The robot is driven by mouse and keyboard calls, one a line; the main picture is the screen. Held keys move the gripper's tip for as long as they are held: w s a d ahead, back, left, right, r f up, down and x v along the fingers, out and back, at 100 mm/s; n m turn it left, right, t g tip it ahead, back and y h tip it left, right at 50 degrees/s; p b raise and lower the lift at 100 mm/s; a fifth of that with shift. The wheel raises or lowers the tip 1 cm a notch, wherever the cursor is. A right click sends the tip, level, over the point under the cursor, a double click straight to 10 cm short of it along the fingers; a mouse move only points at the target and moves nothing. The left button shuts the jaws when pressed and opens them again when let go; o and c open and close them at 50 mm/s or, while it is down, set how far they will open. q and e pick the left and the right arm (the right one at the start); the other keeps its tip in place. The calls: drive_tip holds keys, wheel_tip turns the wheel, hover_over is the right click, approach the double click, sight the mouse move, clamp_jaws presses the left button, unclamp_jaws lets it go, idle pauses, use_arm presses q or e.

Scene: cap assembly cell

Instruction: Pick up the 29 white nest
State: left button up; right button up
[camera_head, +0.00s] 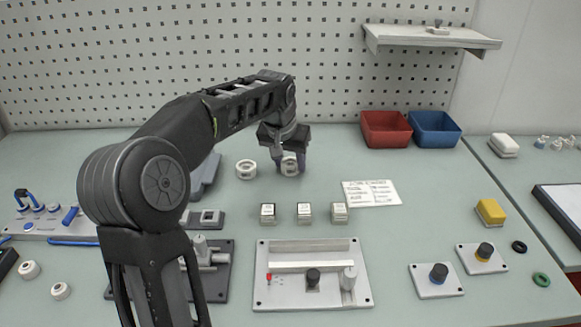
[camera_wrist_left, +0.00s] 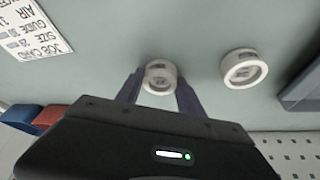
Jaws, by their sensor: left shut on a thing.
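Two white ring-shaped nests are at the back middle of the table. My left gripper (camera_head: 290,160) reaches down from above and is shut on the right-hand white nest (camera_head: 289,168). In the left wrist view this nest (camera_wrist_left: 160,66) sits between the two dark fingertips (camera_wrist_left: 159,88). I cannot tell whether it touches the table. The other white nest (camera_head: 246,169) stands free to its left, and it also shows in the left wrist view (camera_wrist_left: 243,69). The size marks on both are too small to read. My right gripper is not in view.
Three small labelled blocks (camera_head: 304,212) stand in front of the nests. A job card (camera_head: 371,193) lies to the right. A red bin (camera_head: 386,129) and a blue bin (camera_head: 434,129) stand at the back. A fixture plate (camera_head: 312,302) lies at the front.

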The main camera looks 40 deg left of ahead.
sight(290, 166)
use_arm(q)
drive_tip(key=c, duration=0.3)
drive_tip(key=shift+c, duration=0.2)
wheel_tip(290, 166, up, 10)
drive_tip(key=p, duration=0.2)
idle(0.7)
